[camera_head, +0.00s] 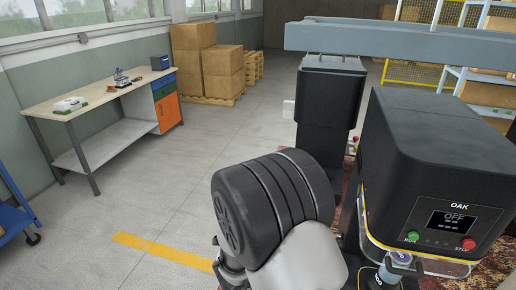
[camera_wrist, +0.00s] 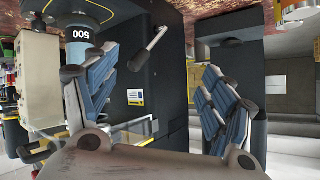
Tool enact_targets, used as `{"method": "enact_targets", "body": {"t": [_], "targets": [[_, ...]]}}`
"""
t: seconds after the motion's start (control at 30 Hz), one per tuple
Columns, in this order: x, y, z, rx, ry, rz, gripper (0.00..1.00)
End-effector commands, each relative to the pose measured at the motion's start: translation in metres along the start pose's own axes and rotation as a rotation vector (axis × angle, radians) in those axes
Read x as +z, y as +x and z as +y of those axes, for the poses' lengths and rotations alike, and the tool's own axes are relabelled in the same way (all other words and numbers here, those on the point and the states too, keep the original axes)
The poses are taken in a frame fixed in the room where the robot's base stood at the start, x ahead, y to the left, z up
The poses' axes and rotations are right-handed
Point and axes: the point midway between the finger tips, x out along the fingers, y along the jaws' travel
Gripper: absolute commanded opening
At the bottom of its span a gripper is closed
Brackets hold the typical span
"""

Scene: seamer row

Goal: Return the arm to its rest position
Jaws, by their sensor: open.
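My gripper (camera_wrist: 158,78) shows in the wrist view with its two blue-grey padded fingers wide apart at left and right. Nothing is between the fingers. Behind them is a dark machine body with a grey lever (camera_wrist: 148,46) and a small yellow-edged label. In the head view my arm's black joint and pale link fill the lower middle, and the gripper cannot be made out there.
A black seamer marked OAK (camera_head: 430,160) stands close at right, its display reading OFF. A workbench (camera_head: 95,103) stands far left, and stacked cartons (camera_head: 222,65) stand on a pallet behind. Open floor with a yellow line (camera_head: 162,251) lies at left.

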Motion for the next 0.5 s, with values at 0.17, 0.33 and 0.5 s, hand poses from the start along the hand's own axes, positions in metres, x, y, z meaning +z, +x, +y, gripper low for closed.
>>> {"method": "enact_targets", "body": {"t": [0.17,0.33,0.5], "targets": [[-0.03,-0.03,-0.062,-0.233,0.032,-0.229,0.76],[-0.067,-0.09,-0.096,-0.486,-0.049,-0.436,0.76],[-0.102,-0.155,-0.079,-0.672,-0.23,-0.568,0.76]]}}
